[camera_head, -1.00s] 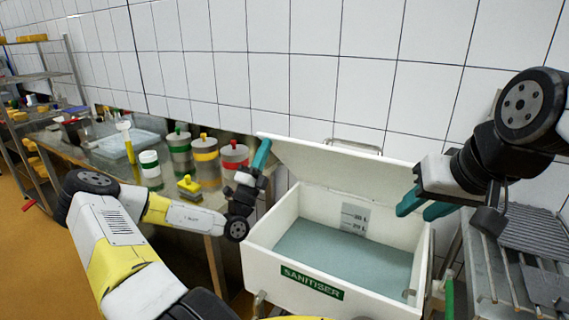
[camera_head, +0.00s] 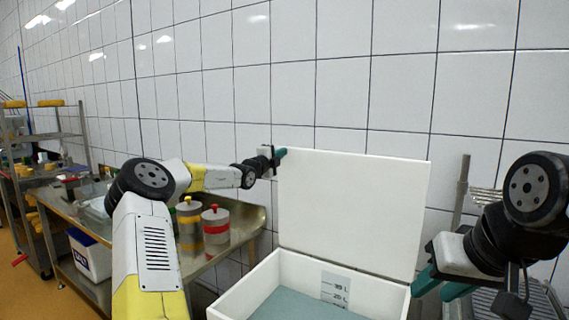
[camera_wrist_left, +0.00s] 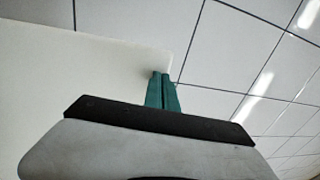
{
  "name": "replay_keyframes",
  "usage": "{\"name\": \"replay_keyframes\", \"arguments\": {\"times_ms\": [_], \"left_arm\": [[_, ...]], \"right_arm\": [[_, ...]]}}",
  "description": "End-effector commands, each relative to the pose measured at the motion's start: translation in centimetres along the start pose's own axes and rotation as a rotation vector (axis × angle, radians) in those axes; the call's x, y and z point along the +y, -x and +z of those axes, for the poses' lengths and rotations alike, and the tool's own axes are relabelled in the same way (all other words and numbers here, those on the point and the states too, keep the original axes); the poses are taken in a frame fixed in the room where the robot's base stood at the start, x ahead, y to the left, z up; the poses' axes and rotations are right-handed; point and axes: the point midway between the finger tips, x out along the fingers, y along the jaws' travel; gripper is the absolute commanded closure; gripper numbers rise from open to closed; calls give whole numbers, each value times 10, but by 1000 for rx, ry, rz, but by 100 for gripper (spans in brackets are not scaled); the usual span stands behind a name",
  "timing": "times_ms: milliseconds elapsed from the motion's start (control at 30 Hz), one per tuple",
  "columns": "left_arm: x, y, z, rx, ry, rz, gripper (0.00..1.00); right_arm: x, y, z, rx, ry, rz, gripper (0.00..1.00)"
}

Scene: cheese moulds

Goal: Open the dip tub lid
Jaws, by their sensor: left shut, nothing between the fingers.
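The white dip tub (camera_head: 245,291) stands in front of me with pale blue-green liquid and a level scale inside. Its white lid (camera_head: 352,212) stands raised, close to upright, at the back of the tub. My left gripper (camera_head: 281,153) is shut and empty at the lid's upper left corner. In the left wrist view its green fingertips (camera_wrist_left: 162,76) are together against or very near the lid's edge (camera_wrist_left: 100,60); I cannot tell if they touch. My right gripper (camera_head: 436,285) is right of the tub, its green fingers apart, with nothing seen between them.
A steel table (camera_head: 242,227) at left carries several colour-banded canisters (camera_head: 216,222). A white bucket (camera_head: 88,254) is below it. A shelf rack (camera_head: 45,150) stands far left. A metal rack (camera_head: 489,202) is behind my right arm. The tiled wall is close behind the lid.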

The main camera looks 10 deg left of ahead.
Motion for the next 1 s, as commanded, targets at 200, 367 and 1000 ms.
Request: {"name": "replay_keyframes", "arguments": {"times_ms": [200, 367, 1000], "left_arm": [[2, -35, -2, 2, 2, -4, 100], [4, -49, -2, 3, 0, -5, 100], [5, -58, -1, 3, -1, -4, 100]], "right_arm": [[0, 0, 0, 0, 0, 0, 64], [0, 0, 0, 0, 0, 0, 64], [0, 0, 0, 0, 0, 0, 64]]}}
